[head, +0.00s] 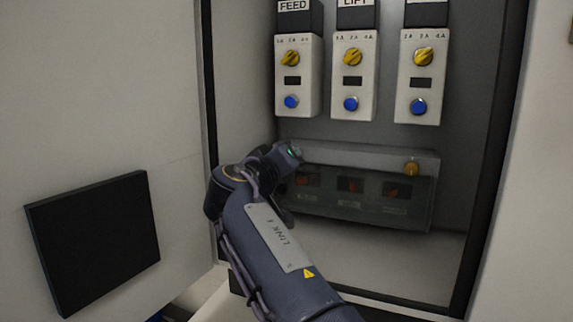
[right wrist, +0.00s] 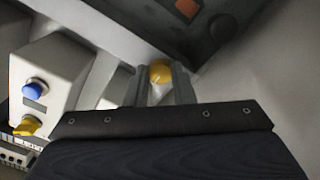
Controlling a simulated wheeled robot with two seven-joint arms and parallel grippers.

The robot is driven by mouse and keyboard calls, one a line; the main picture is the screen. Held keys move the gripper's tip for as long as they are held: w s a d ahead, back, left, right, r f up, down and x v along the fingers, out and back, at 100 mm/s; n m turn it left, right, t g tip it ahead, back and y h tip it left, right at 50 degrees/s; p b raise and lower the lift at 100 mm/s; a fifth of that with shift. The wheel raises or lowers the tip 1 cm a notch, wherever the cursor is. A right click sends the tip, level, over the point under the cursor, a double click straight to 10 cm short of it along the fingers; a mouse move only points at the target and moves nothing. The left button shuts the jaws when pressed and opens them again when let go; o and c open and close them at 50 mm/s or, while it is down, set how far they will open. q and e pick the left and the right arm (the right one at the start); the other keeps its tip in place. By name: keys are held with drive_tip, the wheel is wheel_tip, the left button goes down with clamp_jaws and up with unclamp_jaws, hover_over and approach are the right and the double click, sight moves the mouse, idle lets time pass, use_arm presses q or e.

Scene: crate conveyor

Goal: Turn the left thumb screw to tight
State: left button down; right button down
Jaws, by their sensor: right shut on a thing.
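The left thumb screw (right wrist: 160,72) is a yellow knob in the right wrist view. My right gripper (right wrist: 162,84) has one finger on each side of it and is shut on it. In the head view my right arm comes in from the bottom and hides the left thumb screw. The right thumb screw (head: 411,168) shows as a yellow knob at the upper right of the grey translucent cover (head: 350,212). No tight mark can be made out. My left gripper is not in view.
Three control boxes with yellow selectors and blue buttons hang above the cover, the FEED box (head: 297,75) nearest my wrist. The open cabinet door (head: 110,110) with a black panel (head: 95,240) stands left. The cabinet frame (head: 497,150) bounds the right side.

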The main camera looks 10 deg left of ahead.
drive_tip(key=shift+f, duration=0.15)
idle(0.4)
drive_tip(key=c, duration=1.2)
unclamp_jaws()
drive_tip(key=shift+c, duration=0.2)
drive_tip(key=shift+s, duration=0.1)
drive_tip(key=s+a, duration=0.1)
drive_tip(key=s, duration=0.6)
drive_tip(key=shift+s+a+b, duration=0.2)
drive_tip(key=shift+a+b, duration=0.05)
drive_tip(key=shift+b, duration=0.1)
